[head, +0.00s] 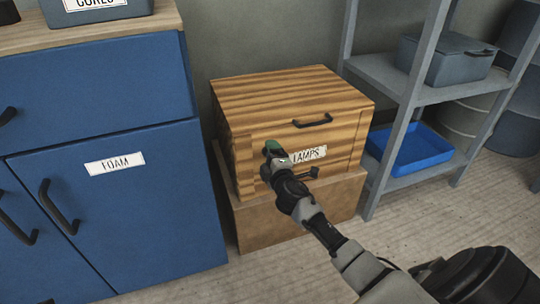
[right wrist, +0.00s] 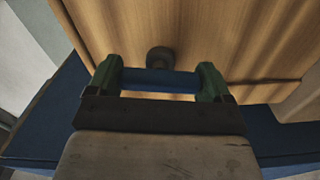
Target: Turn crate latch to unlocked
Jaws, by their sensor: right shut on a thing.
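My right gripper (head: 274,156) is at the left part of the crate's front and hides the latch there in the head view. In the right wrist view, the green fingers of my right gripper (right wrist: 158,76) are shut on the latch, a blue bar (right wrist: 160,82) spanning between them. A round dark hub (right wrist: 160,58) joins it to the wooden front. Whether the latch is locked or unlocked I cannot tell. My left gripper is not in view.
A black handle (head: 312,121) is on the crate's front above the label. A blue cabinet (head: 120,210) labelled FOAM stands close on the left. A grey shelf (head: 385,76) with a blue tray (head: 420,150) stands on the right. The floor in front is clear apart from my arm.

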